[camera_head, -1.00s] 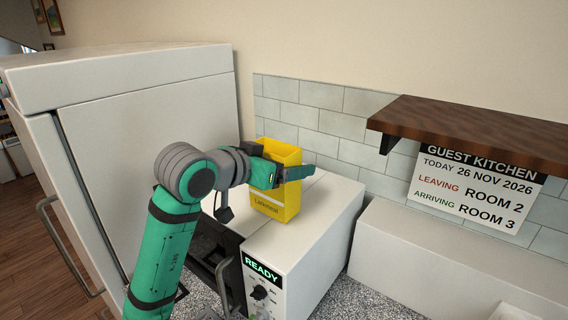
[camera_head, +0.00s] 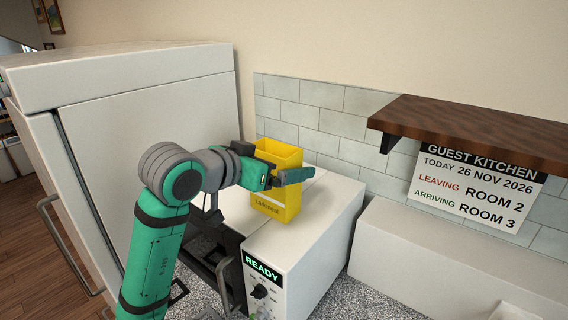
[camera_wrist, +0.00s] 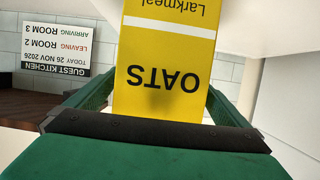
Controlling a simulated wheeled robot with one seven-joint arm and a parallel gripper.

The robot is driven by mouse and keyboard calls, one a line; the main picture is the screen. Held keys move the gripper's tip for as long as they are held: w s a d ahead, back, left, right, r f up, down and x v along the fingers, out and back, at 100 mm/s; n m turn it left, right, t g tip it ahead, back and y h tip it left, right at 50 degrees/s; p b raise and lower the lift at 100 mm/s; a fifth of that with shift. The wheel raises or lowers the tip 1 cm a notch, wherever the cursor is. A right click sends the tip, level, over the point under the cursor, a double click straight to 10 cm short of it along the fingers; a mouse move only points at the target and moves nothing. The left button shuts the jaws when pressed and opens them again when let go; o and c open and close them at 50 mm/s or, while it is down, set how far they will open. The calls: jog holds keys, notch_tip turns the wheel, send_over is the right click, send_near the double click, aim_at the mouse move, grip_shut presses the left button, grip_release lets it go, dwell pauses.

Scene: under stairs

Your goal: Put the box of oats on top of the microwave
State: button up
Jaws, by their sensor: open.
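The yellow box of oats (camera_head: 277,206) stands upright on top of the white microwave (camera_head: 318,221), towards its back left part. In the wrist view the box (camera_wrist: 160,75) shows its OATS lettering upside down between my two fingers. My gripper (camera_head: 284,178) is open, with its fingers on either side of the box near its upper part. The near finger crosses in front of the box in the head view. I cannot tell whether either finger touches it. The microwave's display reads READY.
A large white fridge (camera_head: 150,125) stands close on the left of my arm. A brown wall shelf (camera_head: 470,130) juts out at the right, above a sign (camera_head: 477,188) reading GUEST KITCHEN. Speckled counter (camera_head: 375,300) shows right of the microwave.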

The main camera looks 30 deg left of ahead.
jog(key=v, duration=0.9)
jog(key=shift+s, duration=0.25)
